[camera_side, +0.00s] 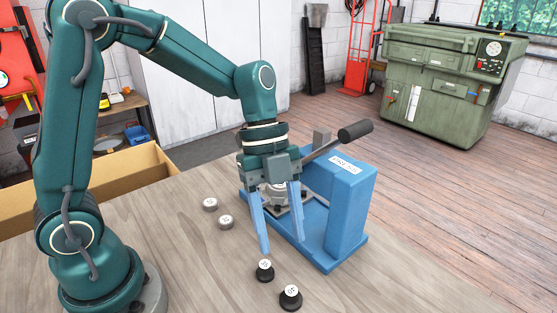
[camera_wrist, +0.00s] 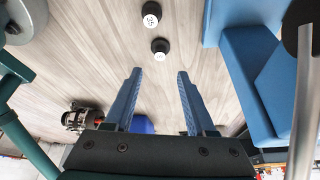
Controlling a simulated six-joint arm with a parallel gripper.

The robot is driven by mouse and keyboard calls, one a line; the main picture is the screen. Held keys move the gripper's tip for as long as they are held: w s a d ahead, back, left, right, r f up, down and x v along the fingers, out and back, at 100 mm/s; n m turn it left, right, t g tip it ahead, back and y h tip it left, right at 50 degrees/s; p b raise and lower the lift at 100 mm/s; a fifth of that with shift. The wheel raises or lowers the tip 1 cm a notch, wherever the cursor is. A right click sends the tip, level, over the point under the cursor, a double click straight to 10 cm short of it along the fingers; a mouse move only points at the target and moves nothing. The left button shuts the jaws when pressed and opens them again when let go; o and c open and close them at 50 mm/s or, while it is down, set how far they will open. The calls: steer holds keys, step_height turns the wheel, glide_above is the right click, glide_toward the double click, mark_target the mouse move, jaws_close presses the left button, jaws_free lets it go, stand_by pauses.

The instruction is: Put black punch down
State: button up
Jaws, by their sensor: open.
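Two black punches with white numbered tops stand upright on the wooden table, the smaller one (camera_side: 264,271) just in front of my gripper (camera_side: 282,246) and the larger one (camera_side: 290,298) nearer the table's front. In the wrist view, the smaller black punch (camera_wrist: 160,47) stands just beyond the open fingertips of my gripper (camera_wrist: 159,72), roughly in line with the gap. The larger one (camera_wrist: 151,15) is farther up. My gripper points down with its blue fingers apart and nothing between them.
A blue press (camera_side: 340,215) with a long black-handled lever (camera_side: 354,131) stands close to the right of my gripper. A cardboard box (camera_side: 95,190) lies at the far left. The table's front left is clear.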

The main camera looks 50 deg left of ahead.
steer(key=s+a+r+n+t+y, duration=0.2)
steer(key=s+a+n+t, duration=0.1)
steer(key=n, duration=0.7)
steer(key=s+a+r+n+t+y, duration=0.2)
steer(key=s+a+r+n+t, duration=0.1)
steer(key=n, duration=0.8)
steer(key=shift+s+a+r+t, duration=0.4)
steer(key=shift+s+a, duration=0.1)
steer(key=shift+s, duration=0.55)
